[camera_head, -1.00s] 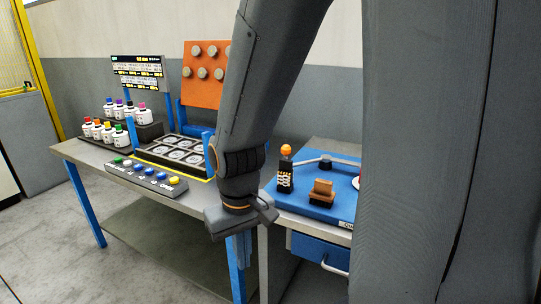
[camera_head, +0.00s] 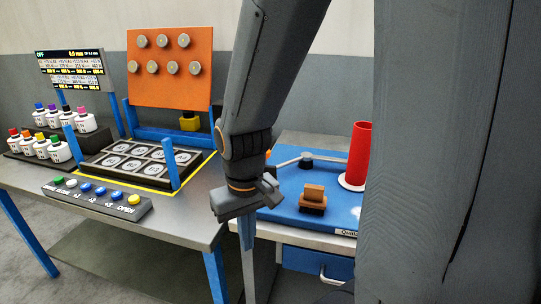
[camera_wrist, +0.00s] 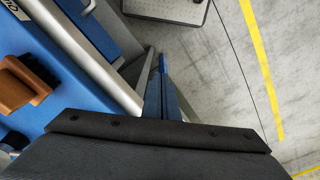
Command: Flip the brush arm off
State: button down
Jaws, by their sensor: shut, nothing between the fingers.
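On the blue station at the right of the table, a grey bar with a dark round pivot (camera_head: 306,160) lies near the back; it looks like the brush arm, and its left end is hidden behind my arm. An orange-brown block on a dark base (camera_head: 313,196), possibly a brush, sits in front of it. The block also shows at the left edge of the wrist view (camera_wrist: 20,85). My gripper (camera_head: 245,203) is shut and empty, left of the blue station's front and apart from the block. In the wrist view its dark body (camera_wrist: 160,135) fills the bottom.
A red bobbin (camera_head: 359,152) stands on a white disc behind the block. Left are a button panel (camera_head: 97,198), a black tray (camera_head: 138,158), small bottles (camera_head: 40,148) and an orange pegboard (camera_head: 170,68). A blue drawer (camera_head: 317,265) is below the station. Grey floor lies in front.

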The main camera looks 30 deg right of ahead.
jog(key=w+d+r+n+g, duration=0.1)
jog(key=w+d+r, duration=0.35)
jog(key=w, duration=0.45)
jog(key=w+d+r+n+g+p, duration=0.1)
jog(key=w+d+r, duration=0.35)
jog(key=w, duration=0.55)
jog(key=w+d+r+n+g, duration=0.1)
jog(key=w+d+r, duration=0.35)
jog(key=w, duration=0.45)
jog(key=shift+h, duration=0.4)
jog(key=s+f+p, duration=0.1)
jog(key=f, duration=0.2)
jog(key=s+f+p, duration=0.1)
jog(key=s+f, duration=0.1)
jog(key=f, duration=0.1)
jog(key=s+f+p, duration=0.1)
jog(key=s+f, duration=0.1)
jog(key=f, duration=0.1)
jog(key=shift+d, duration=0.35)
jog(key=shift+s+d+p, duration=0.15)
jog(key=shift+s+p, duration=0.3)
jog(key=shift+s, duration=0.2)
